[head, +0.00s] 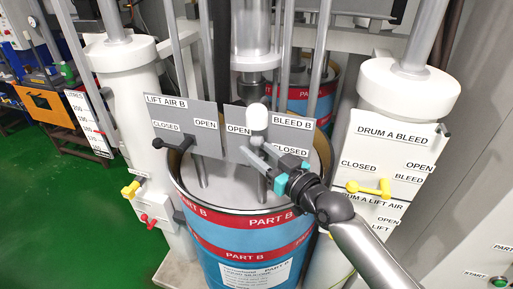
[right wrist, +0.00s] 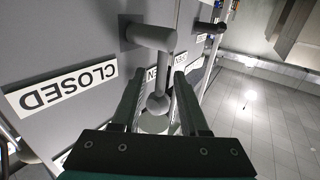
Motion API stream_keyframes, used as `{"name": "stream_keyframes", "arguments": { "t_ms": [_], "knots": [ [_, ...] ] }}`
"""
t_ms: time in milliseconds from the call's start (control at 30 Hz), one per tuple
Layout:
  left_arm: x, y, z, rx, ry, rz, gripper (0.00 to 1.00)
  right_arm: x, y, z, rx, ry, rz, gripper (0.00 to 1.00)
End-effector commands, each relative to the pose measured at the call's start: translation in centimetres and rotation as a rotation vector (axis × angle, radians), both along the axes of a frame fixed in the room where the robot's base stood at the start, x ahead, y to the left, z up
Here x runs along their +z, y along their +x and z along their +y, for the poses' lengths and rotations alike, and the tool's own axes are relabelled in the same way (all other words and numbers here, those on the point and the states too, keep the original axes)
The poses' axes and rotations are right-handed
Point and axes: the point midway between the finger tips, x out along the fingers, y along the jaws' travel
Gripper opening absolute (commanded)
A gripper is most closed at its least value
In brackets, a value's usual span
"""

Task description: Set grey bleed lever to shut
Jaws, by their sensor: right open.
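The grey bleed lever (head: 258,117) is on the BLEED B plate (head: 291,113) above the blue drum. It stands roughly upright, with its pale knob up, between the OPEN label on the left and the CLOSED label on the right. In the right wrist view the lever's hub (right wrist: 150,37) and round knob (right wrist: 157,103) show. My right gripper (head: 254,152) is open and comes in from the lower right. In the right wrist view its fingers lie on either side of the knob; contact cannot be told. My left gripper is not in view.
The LIFT AIR B plate (head: 183,120) with a black lever (head: 172,143) is just left. The PART B drum (head: 236,243) is below. On the right, the DRUM A BLEED panel (head: 398,140) carries a yellow lever (head: 369,187). Vertical rods rise behind the plates.

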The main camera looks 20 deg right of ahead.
Motion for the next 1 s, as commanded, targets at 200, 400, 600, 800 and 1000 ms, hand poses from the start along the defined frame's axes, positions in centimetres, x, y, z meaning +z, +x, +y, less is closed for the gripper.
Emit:
{"name": "stream_keyframes", "arguments": {
  "t_ms": [200, 400, 600, 800, 1000],
  "knots": [
    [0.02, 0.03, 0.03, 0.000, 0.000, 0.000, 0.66, 0.00, 0.21, 0.14, 0.001, 0.001, 0.000, 0.44],
    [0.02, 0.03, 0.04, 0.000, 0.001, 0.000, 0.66, 0.00, 0.19, 0.12, 0.001, 0.001, 0.000, 0.34],
    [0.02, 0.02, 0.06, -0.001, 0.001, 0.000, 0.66, 0.00, 0.18, 0.11, 0.000, 0.001, 0.000, 0.12],
    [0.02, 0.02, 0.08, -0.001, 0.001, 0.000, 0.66, 0.00, 0.18, 0.09, 0.000, 0.001, 0.000, 0.00],
    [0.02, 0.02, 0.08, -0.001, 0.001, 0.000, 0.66, 0.00, 0.18, 0.09, 0.000, 0.000, 0.000, 0.00]
  ]
}}
